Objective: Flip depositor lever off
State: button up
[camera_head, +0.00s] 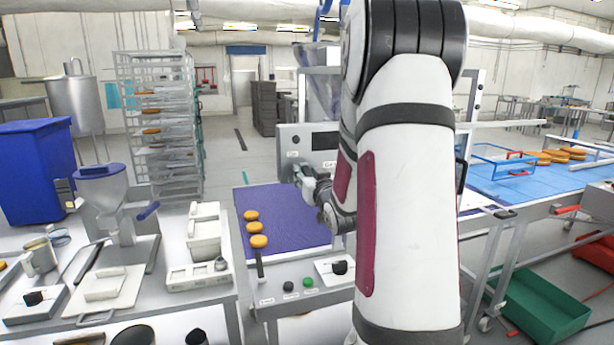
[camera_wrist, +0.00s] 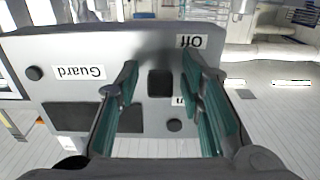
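A grey control panel (camera_wrist: 60,52) fills the upper wrist view, upside down, with a label reading Off (camera_wrist: 188,42) and a partly hidden label ending in "n" (camera_wrist: 178,100). A dark block-shaped lever (camera_wrist: 160,83) sits on the panel between these labels; which position it is set to I cannot tell. My gripper (camera_wrist: 159,72) is open, its teal fingers on either side of the lever with gaps visible. In the head view the panel (camera_head: 287,142) stands behind the purple belt, and my gripper (camera_head: 302,172) is in front of it. The lever is not distinguishable there.
The panel also has a Guard label (camera_wrist: 79,72), a round knob (camera_wrist: 35,73) and another knob (camera_wrist: 174,125). The purple belt (camera_head: 285,205) carries several orange rounds (camera_head: 254,227) on its left side. A counter with a hopper (camera_head: 103,185) stands left.

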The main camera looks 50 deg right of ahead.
grip_shut()
jog(key=shift+w+d+f+t+b, duration=0.15)
jog(key=shift+t+b, duration=0.25)
jog(key=shift+b, duration=0.45)
jog(key=shift+h+b, duration=0.3)
jog(key=shift+b, duration=0.2)
jog(key=shift+t, duration=0.3)
jog(key=shift+s, duration=0.2)
jog(key=shift+o, duration=0.6)
grip_release()
jog(key=shift+w, duration=0.1)
